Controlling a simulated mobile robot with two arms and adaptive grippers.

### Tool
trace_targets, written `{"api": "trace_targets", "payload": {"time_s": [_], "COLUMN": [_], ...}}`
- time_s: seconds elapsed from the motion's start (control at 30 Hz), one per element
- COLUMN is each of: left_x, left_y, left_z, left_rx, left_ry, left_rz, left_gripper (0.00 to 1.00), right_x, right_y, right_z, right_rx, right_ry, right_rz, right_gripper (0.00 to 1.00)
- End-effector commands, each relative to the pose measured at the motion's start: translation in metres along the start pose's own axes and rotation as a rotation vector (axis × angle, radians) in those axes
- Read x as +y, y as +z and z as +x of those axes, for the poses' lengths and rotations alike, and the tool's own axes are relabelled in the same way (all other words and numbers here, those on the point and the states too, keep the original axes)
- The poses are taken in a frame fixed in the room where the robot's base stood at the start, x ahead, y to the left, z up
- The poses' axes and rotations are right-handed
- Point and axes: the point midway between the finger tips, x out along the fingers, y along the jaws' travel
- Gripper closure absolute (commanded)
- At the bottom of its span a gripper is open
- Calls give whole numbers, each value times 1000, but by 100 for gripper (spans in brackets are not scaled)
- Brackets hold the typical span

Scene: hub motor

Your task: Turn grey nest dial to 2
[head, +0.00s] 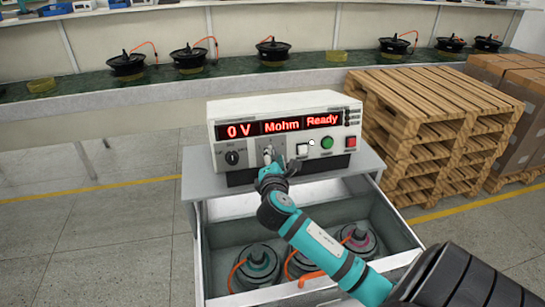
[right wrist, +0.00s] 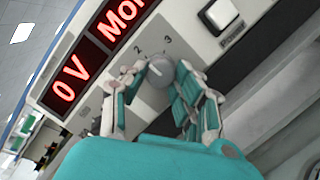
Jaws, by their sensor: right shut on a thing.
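The grey nest dial (right wrist: 158,72) is a round knob on the front panel of the white tester (head: 285,104), with printed numbers 2 and 3 beside it in the right wrist view. In the head view the dial is mostly hidden by my right gripper (head: 269,160). In the right wrist view the right gripper (right wrist: 154,88) has its teal-and-white fingers on both sides of the dial and is shut on it. I cannot tell which number the dial points to. My left gripper is not in view.
A black dial (head: 232,157) sits left of the grey one. White (head: 302,149), green (head: 327,142) and red (head: 351,142) buttons are to the right. The display reads 0 V, Mohm, Ready. Below, an open drawer (head: 214,262) holds motors. Wooden pallets (head: 430,120) stand at right.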

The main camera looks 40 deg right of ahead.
Motion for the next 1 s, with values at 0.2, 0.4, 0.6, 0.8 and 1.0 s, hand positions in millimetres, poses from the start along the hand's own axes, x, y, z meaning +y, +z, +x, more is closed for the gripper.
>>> {"api": "trace_targets", "payload": {"time_s": [0.2, 0.4, 0.6, 0.8, 1.0], "left_x": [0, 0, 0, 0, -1], "left_y": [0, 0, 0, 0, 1], "left_z": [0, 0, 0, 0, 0], "left_rx": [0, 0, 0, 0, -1], "left_ry": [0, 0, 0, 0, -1], "left_rz": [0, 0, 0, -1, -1], "left_gripper": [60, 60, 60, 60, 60], "right_x": [-1, -1, -1, 0, -1], "right_y": [0, 0, 0, 0, -1], "right_z": [0, 0, 0, 0, -11], "right_rx": [0, 0, 0, 0, 3], "right_ry": [-4, -4, -4, -3, -2], "right_rz": [8, 7, 6, 6, 6], "right_gripper": [100, 100, 48, 48, 48]}}
